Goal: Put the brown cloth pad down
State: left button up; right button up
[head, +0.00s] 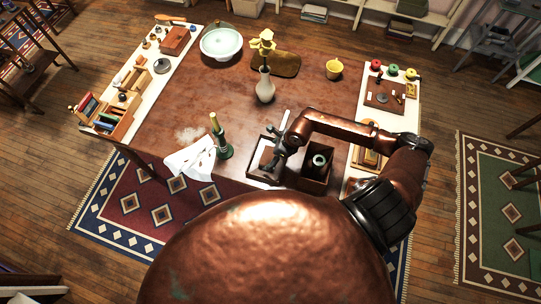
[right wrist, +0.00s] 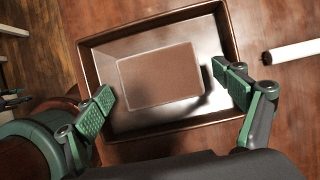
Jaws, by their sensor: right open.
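The brown cloth pad (right wrist: 160,77) is a flat rectangle with a pale edge. In the right wrist view it lies on the floor of a dark, shallow tray (right wrist: 110,42), apart from both fingers. My right gripper (right wrist: 168,93) is open, with its green-padded fingers on either side of the pad and nothing between them. In the head view my right gripper (head: 276,160) is over the dark tray (head: 254,171) at the table's near edge, and partly hides its inside.
A dark box (head: 318,184) with a green item stands right of the tray. A white vase (head: 265,88) stands behind. A white stick (right wrist: 292,51) lies beside the tray.

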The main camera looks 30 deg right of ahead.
jog(key=v, duration=1.1)
